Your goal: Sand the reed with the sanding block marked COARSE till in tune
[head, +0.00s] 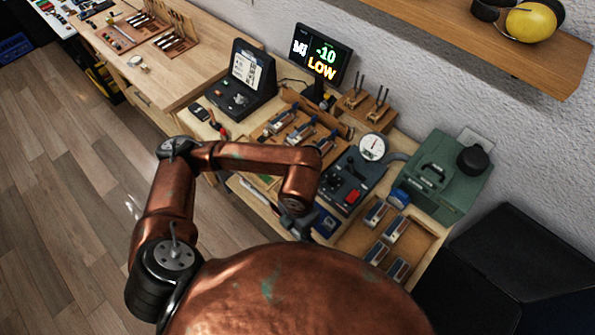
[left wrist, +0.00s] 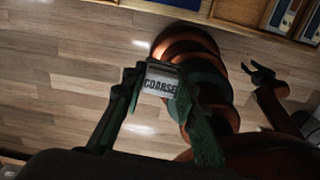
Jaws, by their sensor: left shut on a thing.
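A sanding block marked COARSE (left wrist: 160,84) is between the fingers of my left gripper (left wrist: 158,82) in the left wrist view, its label facing the camera. The floor shows behind it. In the head view my left gripper (head: 301,216) is at the bench's front edge, partly hidden by its own wrist, and the block cannot be made out. My right gripper (left wrist: 261,72) shows small and dark in the left wrist view, its fingers apart and empty. A screen (head: 321,52) reads -10 and LOW. I cannot pick out the reed.
A dark device with red controls (head: 346,182) and a round dial (head: 373,147) stand on the bench. A wooden tray (head: 424,243) with several blocks is to their right. A green case (head: 440,177) stands at the back right. Open floor (head: 60,200) lies left.

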